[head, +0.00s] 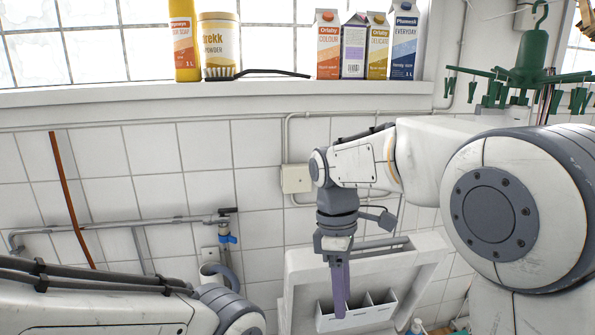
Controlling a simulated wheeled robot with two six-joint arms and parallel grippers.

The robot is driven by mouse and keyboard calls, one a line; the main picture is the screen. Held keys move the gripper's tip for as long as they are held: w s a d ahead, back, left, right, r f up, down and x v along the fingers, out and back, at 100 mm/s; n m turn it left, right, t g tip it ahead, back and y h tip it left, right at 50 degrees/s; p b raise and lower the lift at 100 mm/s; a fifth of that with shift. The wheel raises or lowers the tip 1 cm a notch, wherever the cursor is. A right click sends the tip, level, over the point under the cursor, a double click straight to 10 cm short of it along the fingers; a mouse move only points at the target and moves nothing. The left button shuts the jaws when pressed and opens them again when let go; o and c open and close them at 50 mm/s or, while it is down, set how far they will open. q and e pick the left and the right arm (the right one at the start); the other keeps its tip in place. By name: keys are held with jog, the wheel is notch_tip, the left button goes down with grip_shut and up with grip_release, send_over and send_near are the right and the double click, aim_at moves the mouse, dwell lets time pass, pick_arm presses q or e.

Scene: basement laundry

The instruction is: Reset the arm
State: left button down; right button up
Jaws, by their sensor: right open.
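My right arm (365,163) comes in from the right and bends down at the wrist. Its gripper (340,308) points straight down, seen edge-on, so the gap between the fingers hardly shows. It is open, and I see nothing between the fingers. It hangs in front of a white box-like unit with compartments; I cannot tell whether it touches the unit. My left arm (90,305) lies low at the bottom left, and its gripper is out of the picture.
The white unit (300,262) has a divided tray (372,315). A green peg hanger (527,65) hangs at upper right. Pipes (150,222) and a blue-handled valve (228,239) run along the tiled wall.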

pick_arm(q)
notch_tip(320, 180, down, 10)
jog(key=b, duration=0.7)
jog(key=shift+r+b, duration=0.25)
jog(key=shift+b, duration=0.15)
pick_arm(e)
jog(key=s+a+f+m+t+y, duration=0.2)
jog(key=s+f+m, duration=0.5)
jog(key=s+f, duration=0.9)
jog(key=s+a, duration=0.1)
jog(key=s, duration=0.2)
jog(key=shift+s+a+f, duration=0.15)
jog(key=shift+s+f, duration=0.1)
